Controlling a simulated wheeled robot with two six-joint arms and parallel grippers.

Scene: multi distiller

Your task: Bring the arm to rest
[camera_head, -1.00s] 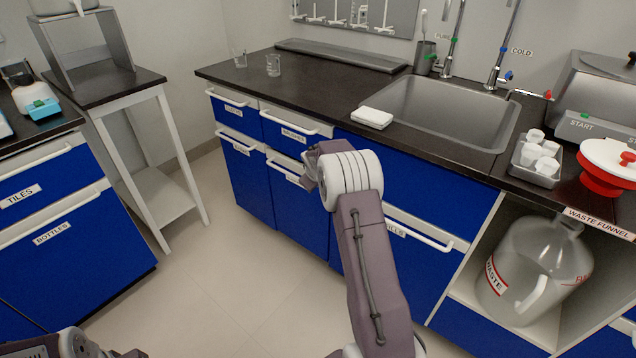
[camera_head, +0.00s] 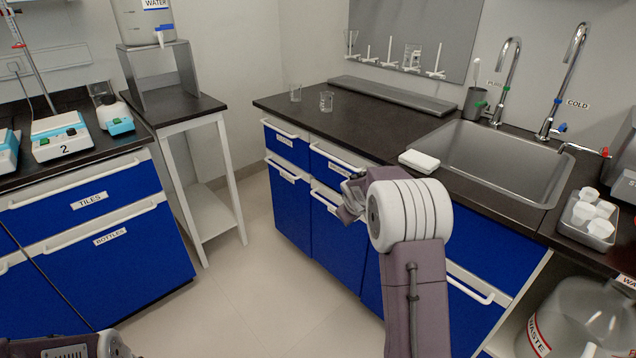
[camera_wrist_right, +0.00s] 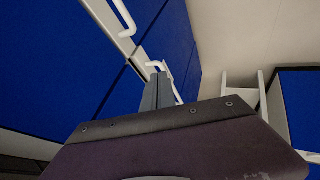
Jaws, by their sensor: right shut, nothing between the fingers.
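My right arm reaches up from the bottom of the head view, with its grey and mauve links in front of the blue drawers. Its gripper (camera_head: 350,195) shows small beside the white wrist joint, partly hidden by it. In the right wrist view the narrow grey fingers (camera_wrist_right: 158,92) are together and empty, pointing along the blue cabinet fronts. Only a piece of my left arm shows at the bottom left corner of the head view; its gripper is out of the picture.
A black counter (camera_head: 370,130) with two small glasses, a white pad (camera_head: 419,161) and a sink (camera_head: 500,160) lies behind the arm. White handles (camera_head: 285,173) stick out from the drawers. A side table (camera_head: 185,107) stands left. The floor (camera_head: 240,290) between is clear.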

